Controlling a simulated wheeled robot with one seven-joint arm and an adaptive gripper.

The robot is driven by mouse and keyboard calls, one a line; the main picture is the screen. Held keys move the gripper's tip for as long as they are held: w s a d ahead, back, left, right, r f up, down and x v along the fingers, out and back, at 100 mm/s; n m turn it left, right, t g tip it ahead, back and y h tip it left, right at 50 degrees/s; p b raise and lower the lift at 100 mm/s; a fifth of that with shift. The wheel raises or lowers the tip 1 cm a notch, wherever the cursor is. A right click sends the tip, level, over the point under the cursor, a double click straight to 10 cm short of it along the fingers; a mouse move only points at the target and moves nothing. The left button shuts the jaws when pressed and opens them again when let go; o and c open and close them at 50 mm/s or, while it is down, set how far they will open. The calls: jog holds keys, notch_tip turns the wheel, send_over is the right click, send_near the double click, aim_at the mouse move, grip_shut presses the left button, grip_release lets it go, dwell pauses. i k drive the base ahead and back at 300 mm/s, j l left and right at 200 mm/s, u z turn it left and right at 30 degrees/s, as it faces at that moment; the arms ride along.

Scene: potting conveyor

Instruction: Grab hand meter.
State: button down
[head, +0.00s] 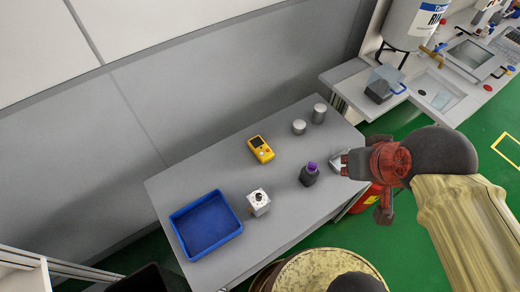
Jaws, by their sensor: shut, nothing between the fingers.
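The hand meter (261,149), a yellow handheld device with a dark screen, lies on the grey table (225,165), towards its back edge. My gripper (350,163) is at the right end of the table, well to the right of the meter and apart from it. Its fingers are small and dark in this view, shut with nothing held. Nothing covers the meter.
A blue tray (206,224) and a white box (258,202) stand at the left and front. A dark bottle with a purple cap (309,174) stands between meter and gripper. Metal cylinders (299,127) (319,113) stand behind. Table around the meter is clear.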

aim_at(258, 145)
jog(key=k+l+u, duration=0.2)
jog(key=l, duration=0.25)
jog(key=k+l+u, duration=0.2)
jog(key=l, duration=0.25)
jog(key=k+l+u, duration=0.2)
jog(key=l, duration=0.2)
